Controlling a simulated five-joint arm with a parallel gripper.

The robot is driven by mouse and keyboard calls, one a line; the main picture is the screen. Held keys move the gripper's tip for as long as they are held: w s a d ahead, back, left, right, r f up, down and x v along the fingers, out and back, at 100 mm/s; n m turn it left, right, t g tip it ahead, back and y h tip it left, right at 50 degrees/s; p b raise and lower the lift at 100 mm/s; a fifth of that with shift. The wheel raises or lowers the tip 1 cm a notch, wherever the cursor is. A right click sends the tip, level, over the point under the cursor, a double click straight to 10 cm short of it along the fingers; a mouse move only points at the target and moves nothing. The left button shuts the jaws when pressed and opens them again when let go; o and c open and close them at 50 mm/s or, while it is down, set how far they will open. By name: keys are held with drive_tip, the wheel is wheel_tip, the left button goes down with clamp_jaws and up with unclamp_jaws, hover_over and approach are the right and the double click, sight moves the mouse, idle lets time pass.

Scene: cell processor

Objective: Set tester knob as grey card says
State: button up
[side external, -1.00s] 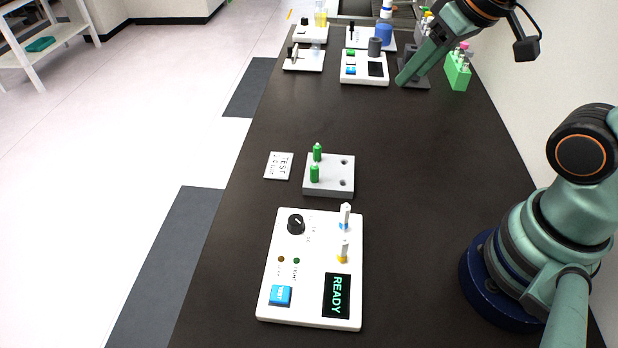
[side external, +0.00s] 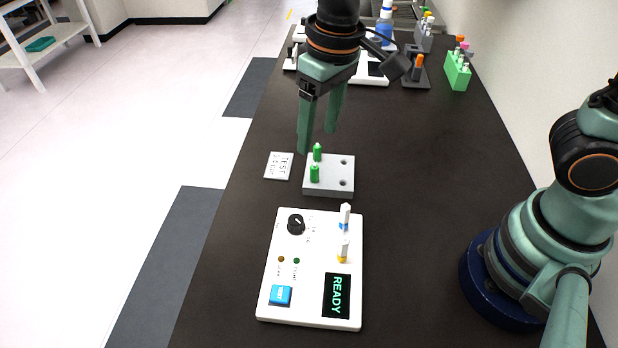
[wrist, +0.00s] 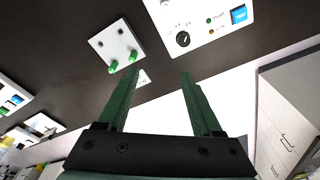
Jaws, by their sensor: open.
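The white tester (side external: 312,265) lies flat at the front of the table. Its black knob (side external: 296,224) has a white pointer line and shows in the wrist view (wrist: 183,39) too. Its screen (side external: 337,295) reads READY, and a blue TEST button (side external: 280,296) is beside it. A small card (side external: 279,166) with the word TEST lies left of the grey block (side external: 329,187); its lower print is too small to read. My gripper (side external: 318,143) is open and empty, above and behind the block, with its fingers pointing down. In the wrist view its fingers (wrist: 157,85) are spread apart.
The grey block holds two green-capped vials (side external: 315,173) on its left side. A green rack (side external: 457,72) and other devices stand at the back. The table's right middle is clear.

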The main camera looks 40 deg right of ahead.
drive_tip(key=g, duration=0.1)
approach(296, 219)
drive_tip(key=shift+n+h, duration=0.3)
drive_tip(key=f, duration=0.9)
drive_tip(key=shift+w+a+f, duration=0.1)
drive_tip(key=shift+a, duration=0.15)
clamp_jaws()
